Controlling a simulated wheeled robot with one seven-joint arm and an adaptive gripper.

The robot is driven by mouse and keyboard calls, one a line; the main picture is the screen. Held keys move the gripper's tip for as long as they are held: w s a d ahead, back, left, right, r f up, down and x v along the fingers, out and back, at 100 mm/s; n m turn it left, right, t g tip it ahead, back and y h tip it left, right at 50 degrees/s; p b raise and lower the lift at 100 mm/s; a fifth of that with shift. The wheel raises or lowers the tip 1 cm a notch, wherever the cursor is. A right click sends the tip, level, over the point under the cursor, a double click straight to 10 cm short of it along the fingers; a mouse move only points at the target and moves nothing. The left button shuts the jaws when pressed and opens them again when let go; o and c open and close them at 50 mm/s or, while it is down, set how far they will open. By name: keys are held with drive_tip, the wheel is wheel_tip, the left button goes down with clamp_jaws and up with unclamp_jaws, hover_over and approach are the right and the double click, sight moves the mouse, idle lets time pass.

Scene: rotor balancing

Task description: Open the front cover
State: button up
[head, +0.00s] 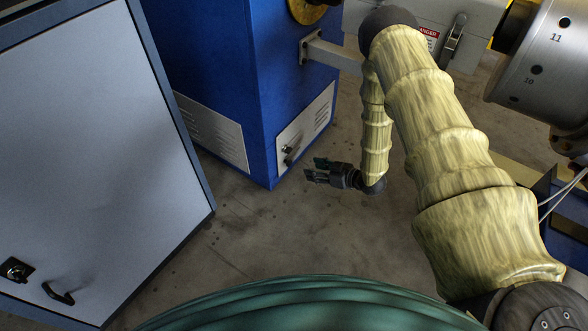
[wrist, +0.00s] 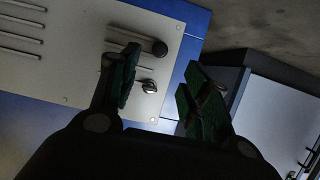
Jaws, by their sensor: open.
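The front cover, a light grey vented panel (head: 308,125), is low on the blue machine housing (head: 235,75) and looks closed. In the head view the handle and latch area (head: 290,153) is small. My gripper (head: 312,172) is open and empty, just in front of the cover's lower corner. In the wrist view its green-padded fingers (wrist: 160,70) straddle the handle and latch area in the picture; I see no clear contact.
A grey cabinet (head: 95,150) with a blue-edged door, a lock and a handle stands at left. A large numbered metal rotor (head: 545,70) and a grey box with a danger label (head: 428,33) are at upper right. Bare concrete floor (head: 270,235) lies between.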

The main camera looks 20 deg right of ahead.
drive_tip(key=b+x, duration=0.5)
drive_tip(key=x, duration=0.5)
drive_tip(key=shift+w+a, duration=0.2)
drive_tip(key=shift+a, duration=0.05)
clamp_jaws()
